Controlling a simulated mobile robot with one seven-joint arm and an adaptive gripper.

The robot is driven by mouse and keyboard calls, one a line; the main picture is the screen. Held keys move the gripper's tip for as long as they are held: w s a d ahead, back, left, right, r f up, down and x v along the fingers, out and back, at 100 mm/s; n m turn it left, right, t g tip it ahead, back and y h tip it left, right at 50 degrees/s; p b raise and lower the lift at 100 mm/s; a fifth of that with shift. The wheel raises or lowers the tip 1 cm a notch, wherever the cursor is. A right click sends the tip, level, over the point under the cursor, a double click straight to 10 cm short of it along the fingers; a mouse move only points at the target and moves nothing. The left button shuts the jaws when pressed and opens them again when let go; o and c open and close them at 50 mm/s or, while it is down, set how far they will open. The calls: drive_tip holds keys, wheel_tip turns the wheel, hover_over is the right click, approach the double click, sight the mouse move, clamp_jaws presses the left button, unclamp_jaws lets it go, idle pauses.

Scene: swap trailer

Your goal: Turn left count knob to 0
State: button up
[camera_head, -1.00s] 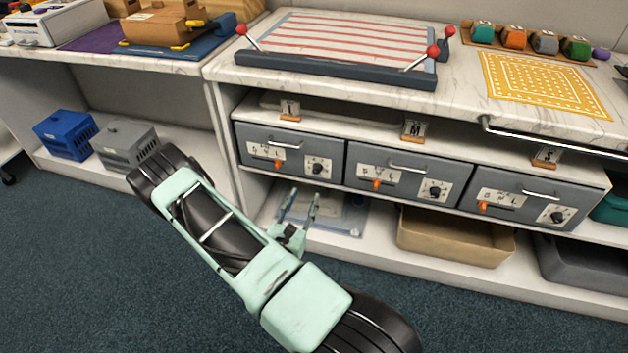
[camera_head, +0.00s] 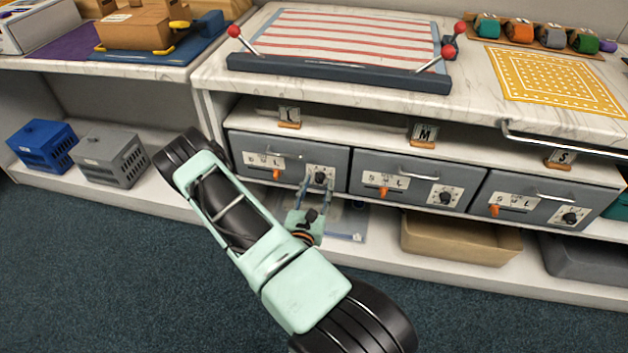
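The left drawer (camera_head: 335,158), under the L sign (camera_head: 289,117), has a white plate with a dark round count knob (camera_head: 320,177) at its right end. An orange lever (camera_head: 277,174) sits left of the knob. The knob's marks and pointer are too small to read. My gripper (camera_head: 317,184) is in front of the knob, its two fingers spread and pointing up at the plate. The fingertips appear on either side of the knob; I cannot tell whether they touch it.
The middle drawer (camera_head: 415,166) and right drawer (camera_head: 530,188) have similar knobs and levers. A tan bin (camera_head: 460,244) and a clear tray (camera_head: 350,226) are on the lower shelf. The marble counter (camera_head: 215,77) overhangs above. Open carpet lies in front.

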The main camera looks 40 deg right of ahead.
drive_tip(key=shift+w+d, duration=0.1)
drive_tip(key=shift+d, duration=0.05)
drive_tip(key=shift+c, duration=0.4)
clamp_jaws()
drive_tip(key=shift+n, duration=0.3)
